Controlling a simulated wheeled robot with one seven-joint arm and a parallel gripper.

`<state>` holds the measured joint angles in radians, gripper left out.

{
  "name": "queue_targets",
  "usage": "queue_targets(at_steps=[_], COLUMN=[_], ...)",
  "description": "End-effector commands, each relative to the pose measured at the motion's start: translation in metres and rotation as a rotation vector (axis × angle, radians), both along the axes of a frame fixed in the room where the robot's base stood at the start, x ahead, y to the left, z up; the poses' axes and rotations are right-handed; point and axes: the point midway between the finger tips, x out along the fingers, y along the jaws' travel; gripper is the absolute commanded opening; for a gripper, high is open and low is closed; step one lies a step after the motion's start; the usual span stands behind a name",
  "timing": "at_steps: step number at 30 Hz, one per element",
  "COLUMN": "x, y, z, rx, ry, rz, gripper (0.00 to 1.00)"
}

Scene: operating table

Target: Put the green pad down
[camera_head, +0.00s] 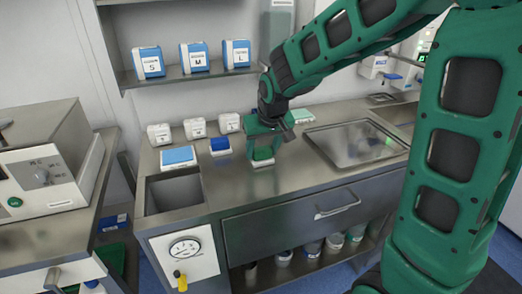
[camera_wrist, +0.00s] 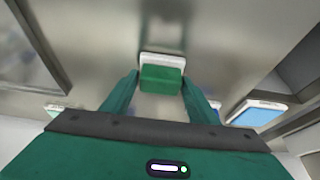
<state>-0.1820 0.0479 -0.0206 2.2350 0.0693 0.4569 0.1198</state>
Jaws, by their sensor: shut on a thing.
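The green pad (camera_head: 262,155) is a small block with a white part along its lower edge. It is over the steel counter, right of a blue pad. My gripper (camera_head: 263,142) points down and is shut on the green pad from above. In the wrist view, the green pad (camera_wrist: 162,79) sits between the two fingertips of my gripper (camera_wrist: 160,84), with the white part showing beyond it. The pad is at or very close to the counter surface; I cannot tell whether it touches.
The blue pad (camera_head: 220,146) and a light-blue tray (camera_head: 178,156) lie to the left on the counter (camera_head: 235,190). White boxes (camera_head: 195,128) stand behind. A square recess (camera_head: 175,193) is at front left. A sunken metal tray (camera_head: 355,142) is at right. Counter in front is clear.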

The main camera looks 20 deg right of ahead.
Motion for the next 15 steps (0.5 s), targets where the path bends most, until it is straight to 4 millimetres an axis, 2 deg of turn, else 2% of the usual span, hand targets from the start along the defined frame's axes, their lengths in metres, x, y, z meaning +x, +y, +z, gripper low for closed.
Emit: queue_targets(at_steps=[9,10,12,15], x=[-0.0001,-0.0001,-0.0001,-0.0001], y=[0.0004,0.0004,0.0006,0.0008], z=[-0.0021,-0.0025,-0.0022,-0.0022], rx=[0.0,0.0,0.0,0.0], ry=[0.001,0.001,0.0,0.0], rz=[0.0,0.0,0.001,0.001], gripper=[0.28,0.56,0.73,0.73])
